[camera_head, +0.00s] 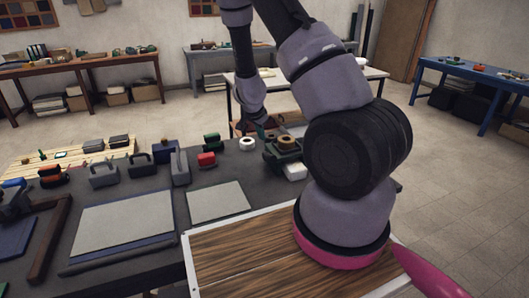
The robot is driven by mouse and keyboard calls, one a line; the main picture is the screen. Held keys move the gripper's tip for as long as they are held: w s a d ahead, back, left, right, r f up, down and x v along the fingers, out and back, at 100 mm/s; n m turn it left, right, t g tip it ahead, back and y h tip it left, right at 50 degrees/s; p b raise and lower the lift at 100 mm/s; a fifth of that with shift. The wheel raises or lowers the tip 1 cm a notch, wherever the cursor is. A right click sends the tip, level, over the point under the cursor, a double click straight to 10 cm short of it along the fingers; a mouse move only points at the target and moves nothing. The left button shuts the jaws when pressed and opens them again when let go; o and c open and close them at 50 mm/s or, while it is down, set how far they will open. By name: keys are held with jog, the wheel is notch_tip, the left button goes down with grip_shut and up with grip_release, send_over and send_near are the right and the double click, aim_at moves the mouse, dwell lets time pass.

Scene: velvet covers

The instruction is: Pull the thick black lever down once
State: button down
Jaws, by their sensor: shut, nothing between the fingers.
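I cannot clearly pick out a thick black lever in this view. A dark machine with a greenish body (283,148) stands at the right end of the dark worktable, partly hidden behind my arm. My gripper (262,132) points down just beside and above its left part. The small dark fingers look shut and seem to hold nothing. Whether they touch the machine cannot be told.
The dark worktable (130,270) holds grey handled blocks (104,174), a grey upright tool (180,168), a red block (206,160), a white roll (247,144) and flat boards (122,228). Open floor (450,200) lies to the right.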

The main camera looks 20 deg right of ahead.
aim_at(264, 153)
jog(key=shift+s+f, duration=0.3)
jog(key=shift+f, duration=0.35)
jog(key=shift+s+f, duration=0.25)
jog(key=shift+f, duration=0.35)
jog(key=shift+f, duration=0.15)
dwell(1.1)
jog(key=shift+s+f, duration=0.15)
jog(key=shift+f, duration=0.1)
jog(key=shift+s+f, duration=0.2)
jog(key=shift+f, duration=0.15)
dwell(0.5)
jog(key=shift+s+f, duration=0.45)
jog(key=shift+f, duration=0.1)
jog(key=shift+s+a+f, duration=0.1)
jog(key=shift+s+f, duration=0.15)
jog(key=shift+f, duration=0.4)
dwell(1.1)
jog(key=shift+r, duration=0.1)
jog(key=shift+w+r, duration=0.15)
jog(key=shift+r, duration=1.05)
